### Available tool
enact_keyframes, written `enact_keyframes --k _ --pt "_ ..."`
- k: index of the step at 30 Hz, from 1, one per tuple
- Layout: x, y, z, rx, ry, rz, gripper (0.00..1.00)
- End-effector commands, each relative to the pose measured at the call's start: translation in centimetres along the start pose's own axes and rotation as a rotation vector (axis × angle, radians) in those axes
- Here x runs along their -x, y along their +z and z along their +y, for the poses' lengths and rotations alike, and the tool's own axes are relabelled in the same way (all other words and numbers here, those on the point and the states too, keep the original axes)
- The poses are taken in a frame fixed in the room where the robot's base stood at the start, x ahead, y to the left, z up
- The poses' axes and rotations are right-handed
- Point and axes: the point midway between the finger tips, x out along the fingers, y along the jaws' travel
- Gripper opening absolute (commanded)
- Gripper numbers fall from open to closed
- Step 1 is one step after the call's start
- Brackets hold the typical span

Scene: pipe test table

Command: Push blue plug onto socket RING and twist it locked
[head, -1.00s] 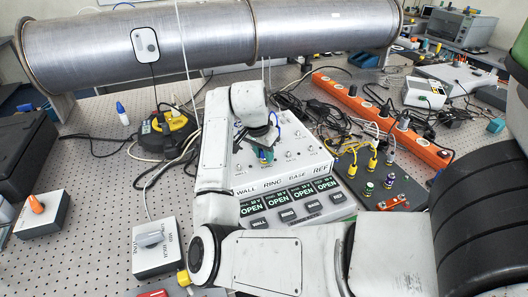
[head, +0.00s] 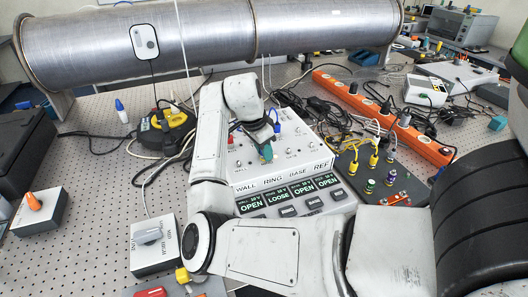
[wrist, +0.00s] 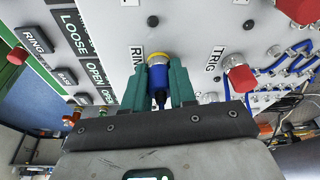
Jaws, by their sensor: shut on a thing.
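The blue plug (wrist: 158,78) is between the green fingers of my gripper (wrist: 160,72) in the wrist view. The fingers are shut on its sides. Its front end meets a yellow ring (wrist: 158,57) at the panel face, beside a partly hidden label starting "RIN". The plug seems to be seated on the socket there; whether it is twisted cannot be told by its shape. In the head view my gripper (head: 266,153) is at the white socket box (head: 300,150). The RING display (head: 279,199) reads LOOSE; the WALL, BASE and REF displays read OPEN.
A red knob (wrist: 241,79) stands right of the plug in the wrist view, with blue cables beyond. An orange power strip (head: 375,115) and a dark board with yellow plugs (head: 374,160) lie right of the box. A metal pipe (head: 200,38) spans the back.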

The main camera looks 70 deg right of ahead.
Motion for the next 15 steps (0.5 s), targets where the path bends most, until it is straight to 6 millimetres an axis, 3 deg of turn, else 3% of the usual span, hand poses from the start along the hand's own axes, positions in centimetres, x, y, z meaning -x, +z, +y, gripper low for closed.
enact_keyframes --k 15 --pt "-0.36 0.11 0.00 -0.134 0.041 -0.004 0.00"
